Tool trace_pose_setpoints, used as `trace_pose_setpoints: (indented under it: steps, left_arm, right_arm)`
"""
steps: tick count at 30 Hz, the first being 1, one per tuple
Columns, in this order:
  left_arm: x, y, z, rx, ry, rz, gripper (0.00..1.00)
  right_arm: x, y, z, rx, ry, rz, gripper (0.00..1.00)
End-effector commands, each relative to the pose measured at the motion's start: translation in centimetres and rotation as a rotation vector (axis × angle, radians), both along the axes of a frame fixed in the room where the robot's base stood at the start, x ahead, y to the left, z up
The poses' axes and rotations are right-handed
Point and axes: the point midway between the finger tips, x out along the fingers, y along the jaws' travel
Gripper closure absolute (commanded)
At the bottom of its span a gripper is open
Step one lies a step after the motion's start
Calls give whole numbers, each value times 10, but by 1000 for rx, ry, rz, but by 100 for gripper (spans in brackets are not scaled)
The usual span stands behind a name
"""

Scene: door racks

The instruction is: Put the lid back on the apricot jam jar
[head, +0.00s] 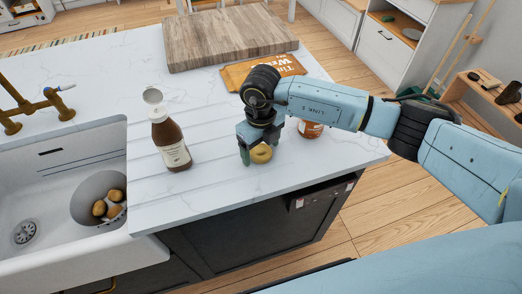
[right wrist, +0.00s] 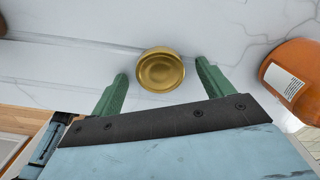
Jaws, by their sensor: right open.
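The gold lid (head: 261,153) lies on the white counter near its front edge. In the right wrist view the lid (right wrist: 160,70) sits between the tips of my right gripper's green fingers, with a gap on each side. My right gripper (head: 254,157) points down at the lid and is open and empty. The apricot jam jar (head: 311,130) stands to the right, partly hidden behind my right arm. In the right wrist view the orange jar (right wrist: 290,72) with a white label shows at the right edge; its top is not clear. My left gripper is not in view.
The sink (head: 60,200) holds a bowl (head: 90,192). Counter between bottle and lid is clear.

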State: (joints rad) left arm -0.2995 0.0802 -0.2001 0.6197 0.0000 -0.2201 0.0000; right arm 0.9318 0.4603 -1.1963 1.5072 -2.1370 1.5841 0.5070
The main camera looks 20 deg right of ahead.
Motion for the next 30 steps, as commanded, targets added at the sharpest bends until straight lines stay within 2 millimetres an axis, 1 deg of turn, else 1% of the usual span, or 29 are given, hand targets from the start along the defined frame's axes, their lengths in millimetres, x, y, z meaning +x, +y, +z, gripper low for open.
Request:
trace_pose_setpoints:
  steps: [5,16,25,28,30]
  left_arm:
    - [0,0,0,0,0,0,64]
    - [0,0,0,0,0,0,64]
    - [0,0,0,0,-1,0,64]
    - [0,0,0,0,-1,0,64]
    - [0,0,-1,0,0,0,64]
  right_arm:
    - [0,0,0,0,0,0,20]
    - [0,0,1,0,0,0,67]
    - [0,0,3,0,-1,0,68]
    - [1,0,12,3,-3,1,68]
    - [1,0,24,1,-4,1,68]
